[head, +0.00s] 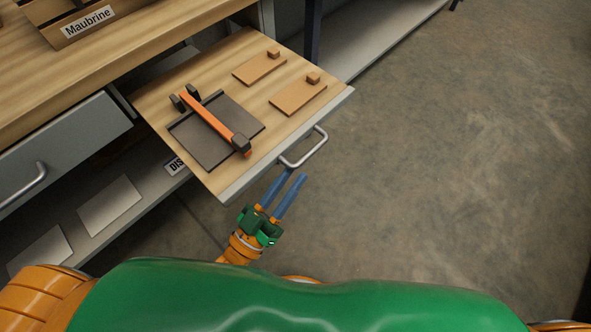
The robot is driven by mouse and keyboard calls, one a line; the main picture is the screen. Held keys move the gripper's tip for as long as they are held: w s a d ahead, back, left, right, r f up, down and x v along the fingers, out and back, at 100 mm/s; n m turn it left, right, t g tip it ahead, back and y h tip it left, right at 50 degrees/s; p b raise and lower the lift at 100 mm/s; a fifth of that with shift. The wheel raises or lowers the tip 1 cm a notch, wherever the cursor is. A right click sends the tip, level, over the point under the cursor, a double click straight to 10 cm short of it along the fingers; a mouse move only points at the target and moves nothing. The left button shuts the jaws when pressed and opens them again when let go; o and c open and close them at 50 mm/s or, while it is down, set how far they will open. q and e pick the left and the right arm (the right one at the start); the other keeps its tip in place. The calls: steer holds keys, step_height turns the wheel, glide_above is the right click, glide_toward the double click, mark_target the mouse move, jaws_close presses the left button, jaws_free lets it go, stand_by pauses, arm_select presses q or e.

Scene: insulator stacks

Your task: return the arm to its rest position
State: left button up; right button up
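My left gripper (296,174) has two blue fingers set apart with a gap between them, and it holds nothing. Its fingertips are just below the metal handle (305,150) of the pulled-out drawer (205,83); I cannot tell whether they touch it. My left arm's orange and green wrist shows behind the fingers, and my green body covers the rest of that arm. My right gripper is not in view; only a bit of orange shows at the bottom right corner.
The drawer holds a dark tray (199,150) with an orange-handled tool (205,112) on it, and two tan plates with small knobs (258,68) (299,97). A closed drawer (75,145) and lower shelf (150,185) are left. The floor (440,170) on the right is clear.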

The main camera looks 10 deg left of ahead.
arm_select(q)
steer(key=shift+f, duration=0.1)
steer(key=s+a+f+g+y, duration=0.1)
steer(key=a+f+g+y, duration=0.25)
steer(key=f, duration=0.85)
steer(key=s+a+f+g+y, duration=0.1)
steer(key=a+f+g+y, duration=0.25)
steer(key=f, duration=0.85)
steer(key=s+a+f+n+g+y, duration=0.1)
steer(key=s+a+f+g+y, duration=0.3)
steer(key=s+f, duration=0.45)
steer(key=s+a+f+g+p, duration=0.1)
steer(key=s+a+f+g, duration=0.1)
steer(key=s+g, duration=0.35)
steer(key=s+a+f+g, duration=0.2)
steer(key=s+f, duration=0.1)
steer(key=s, duration=0.5)
step_height(320, 180, up, 15)
steer(key=p, duration=1.4)
steer(key=shift+w+y+p, duration=0.3)
steer(key=shift+w+y, duration=0.1)
steer(key=shift+w, duration=0.05)
steer(key=shift+t, duration=0.25)
